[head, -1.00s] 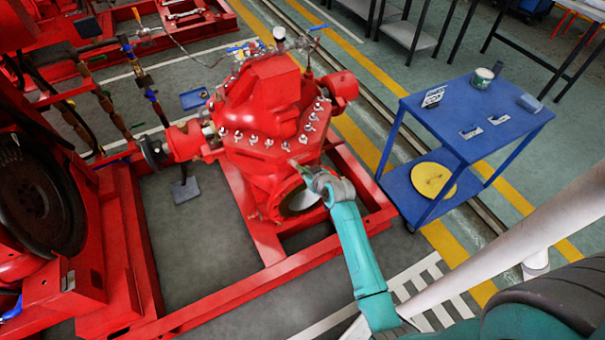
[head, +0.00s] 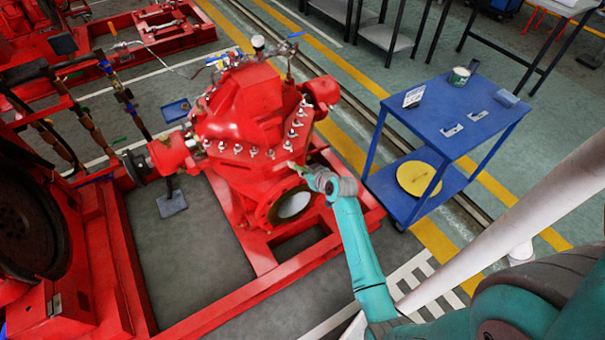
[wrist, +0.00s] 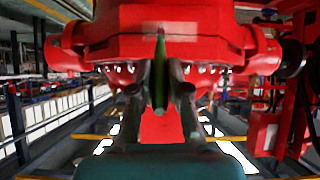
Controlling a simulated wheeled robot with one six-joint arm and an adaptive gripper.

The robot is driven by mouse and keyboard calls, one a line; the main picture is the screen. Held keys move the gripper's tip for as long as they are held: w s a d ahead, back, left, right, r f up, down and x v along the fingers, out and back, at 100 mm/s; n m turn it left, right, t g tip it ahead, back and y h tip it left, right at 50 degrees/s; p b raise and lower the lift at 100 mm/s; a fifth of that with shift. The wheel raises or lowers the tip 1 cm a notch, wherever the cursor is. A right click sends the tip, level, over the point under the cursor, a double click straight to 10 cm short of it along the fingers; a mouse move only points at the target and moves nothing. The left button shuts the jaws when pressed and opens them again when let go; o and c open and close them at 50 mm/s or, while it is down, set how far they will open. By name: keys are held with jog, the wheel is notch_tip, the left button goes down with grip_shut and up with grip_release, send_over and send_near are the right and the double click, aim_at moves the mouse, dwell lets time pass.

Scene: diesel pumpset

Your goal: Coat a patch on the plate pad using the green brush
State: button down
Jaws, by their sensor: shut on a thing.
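My gripper (wrist: 160,95) is shut on the green brush (wrist: 160,75), which stands upright between the fingers in the wrist view. The brush's upper end overlaps a paler rectangular patch (wrist: 183,29) on the red pump casing; I take this patch for the plate pad. Whether the bristles touch it I cannot tell. In the head view, my gripper (head: 301,172) is at the right front of the red pump casing (head: 247,112), just above the round flange opening. The brush is small there, and the patch cannot be made out.
A row of bolts (head: 238,149) rings the casing near my gripper. A blue trolley (head: 425,120) stands to the right with a tin (head: 459,76), a small sign (head: 413,97) and a yellow disc (head: 419,178) on its lower shelf. Red frame rails (head: 235,298) lie below.

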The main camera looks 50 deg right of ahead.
jog(key=shift+d, duration=0.1)
jog(key=d, duration=0.1)
jog(key=s+d, duration=0.1)
jog(key=d, duration=0.1)
jog(key=shift+d, duration=0.1)
dwell(0.3)
jog(key=w+a, duration=0.2)
jog(key=a, duration=0.5)
jog(key=shift+w, duration=0.15)
dwell(0.4)
jog(key=shift+w+a, duration=0.2)
jog(key=shift+a, duration=0.6)
jog(key=shift+w+a, duration=0.15)
jog(key=shift+a, duration=0.65)
jog(key=s+a, duration=0.1)
jog(key=s, duration=0.4)
jog(key=shift+s+a, duration=0.35)
jog(key=shift+s, duration=0.2)
